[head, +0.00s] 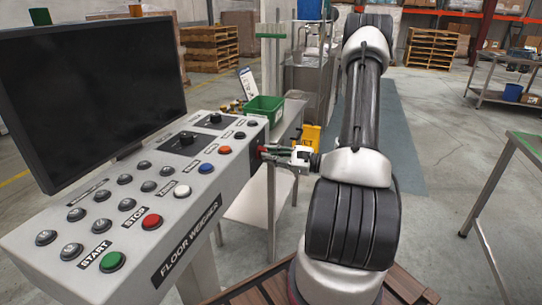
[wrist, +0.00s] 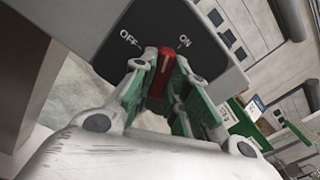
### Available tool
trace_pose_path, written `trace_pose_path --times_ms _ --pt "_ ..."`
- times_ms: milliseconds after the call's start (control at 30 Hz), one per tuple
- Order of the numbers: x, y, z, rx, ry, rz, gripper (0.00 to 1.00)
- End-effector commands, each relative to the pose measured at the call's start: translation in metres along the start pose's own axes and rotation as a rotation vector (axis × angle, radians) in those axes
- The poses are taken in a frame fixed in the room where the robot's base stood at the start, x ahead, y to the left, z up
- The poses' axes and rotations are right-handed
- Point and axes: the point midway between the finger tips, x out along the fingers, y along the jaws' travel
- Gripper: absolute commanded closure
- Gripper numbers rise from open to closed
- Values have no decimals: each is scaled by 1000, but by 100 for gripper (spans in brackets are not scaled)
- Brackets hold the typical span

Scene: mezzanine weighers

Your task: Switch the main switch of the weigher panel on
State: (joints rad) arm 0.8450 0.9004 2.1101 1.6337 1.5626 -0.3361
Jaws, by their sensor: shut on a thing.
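The weigher panel (head: 165,190) is a grey sloped console at the left of the head view. Its main switch (wrist: 163,66) is a red handle on a black plate (wrist: 155,28), marked OFF at left and ON at right in the wrist view. The upper end of the handle lies between the two labels; I cannot tell that it rests at either. My gripper (wrist: 156,82) has its fingers on both sides of the red handle and is shut on it. In the head view my gripper (head: 270,153) is at the panel's right end face, and the switch is mostly hidden.
A dark monitor (head: 90,85) stands over the panel, whose top has several buttons and knobs. A green bin (head: 264,110) sits on a bench behind. A metal table (head: 505,185) stands at the right, with open floor between.

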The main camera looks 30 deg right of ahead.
Motion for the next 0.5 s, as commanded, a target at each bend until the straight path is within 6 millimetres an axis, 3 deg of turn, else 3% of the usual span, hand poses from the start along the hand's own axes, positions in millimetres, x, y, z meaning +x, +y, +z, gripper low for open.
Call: trace_pose_path --times_ms 500 --pt "0 0 0 303 0 0 100"
